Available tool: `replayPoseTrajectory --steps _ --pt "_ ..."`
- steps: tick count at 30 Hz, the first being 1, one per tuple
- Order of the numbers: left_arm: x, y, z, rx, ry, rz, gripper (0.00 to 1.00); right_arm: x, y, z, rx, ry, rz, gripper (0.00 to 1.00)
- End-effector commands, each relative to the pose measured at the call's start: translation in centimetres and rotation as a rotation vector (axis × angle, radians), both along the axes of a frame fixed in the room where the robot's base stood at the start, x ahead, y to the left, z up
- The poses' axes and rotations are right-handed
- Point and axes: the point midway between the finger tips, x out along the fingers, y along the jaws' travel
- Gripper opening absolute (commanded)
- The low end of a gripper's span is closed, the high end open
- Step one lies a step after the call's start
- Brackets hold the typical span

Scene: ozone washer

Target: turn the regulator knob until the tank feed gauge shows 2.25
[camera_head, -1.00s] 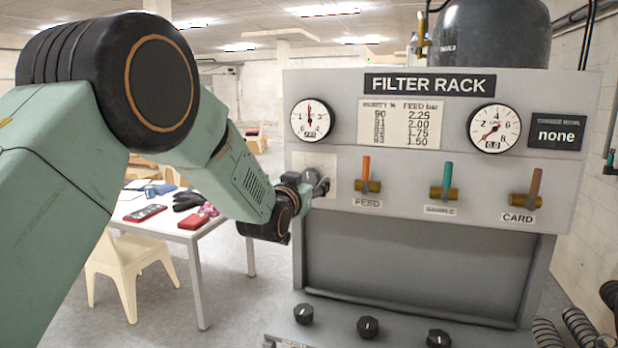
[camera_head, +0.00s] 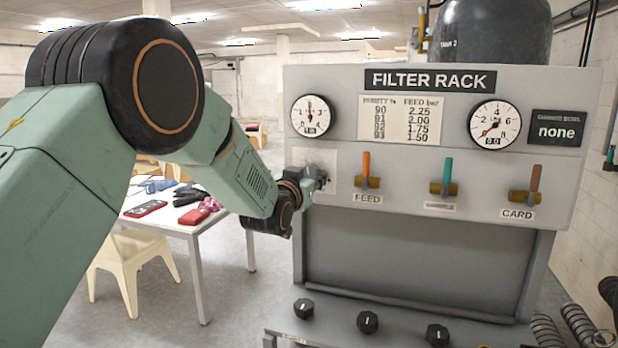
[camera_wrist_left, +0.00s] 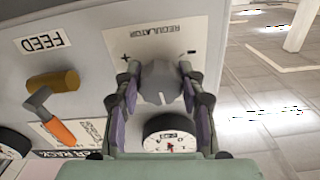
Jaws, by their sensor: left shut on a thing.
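The grey regulator knob (camera_wrist_left: 160,82) sits on its white label plate (camera_wrist_left: 165,45) in the left wrist view. My left gripper (camera_wrist_left: 158,85) is shut on the knob, one finger on each side. In the head view the left gripper (camera_head: 318,180) is at the panel's left side and mostly covers the knob. The tank feed gauge (camera_head: 313,116) is the round white dial above it. Its needle points about straight up; its small readout is too blurred to read for sure. The gauge also shows upside down in the left wrist view (camera_wrist_left: 168,140). My right gripper is not in view.
The filter rack panel (camera_head: 430,168) carries a FEED lever (camera_head: 366,170), a middle lever (camera_head: 446,178) and a CARD lever (camera_head: 530,183). A second gauge (camera_head: 494,125) is at upper right. A table (camera_head: 185,226) with several items stands at left behind my arm.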

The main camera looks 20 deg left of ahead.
Motion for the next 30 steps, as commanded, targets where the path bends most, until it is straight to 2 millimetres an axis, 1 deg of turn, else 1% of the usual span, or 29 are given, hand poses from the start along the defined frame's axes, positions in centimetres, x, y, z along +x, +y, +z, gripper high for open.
replayPoseTrajectory --steps 1,3,6,13,21,22,30 --pt "0.0 -0.01 0.01 0.0 0.0 0.0 0.14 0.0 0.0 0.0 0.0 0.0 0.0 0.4" --pt "0.0 -0.01 0.01 0.0 0.0 0.0 0.08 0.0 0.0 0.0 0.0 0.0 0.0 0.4" --pt "0.0 -0.02 -0.01 -0.014 -0.001 0.0 0.08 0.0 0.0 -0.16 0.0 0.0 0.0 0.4" --pt "0.02 -0.04 -0.08 -0.116 0.003 0.0 0.08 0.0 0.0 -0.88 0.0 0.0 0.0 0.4" --pt "0.02 -0.05 0.02 -0.123 0.004 0.0 0.08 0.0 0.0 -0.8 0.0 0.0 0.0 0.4" --pt "0.02 -0.04 0.03 -0.123 0.004 0.0 0.41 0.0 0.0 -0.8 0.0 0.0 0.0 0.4" --pt "0.02 -0.04 0.04 -0.123 0.004 0.0 0.63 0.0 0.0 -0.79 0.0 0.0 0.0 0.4"
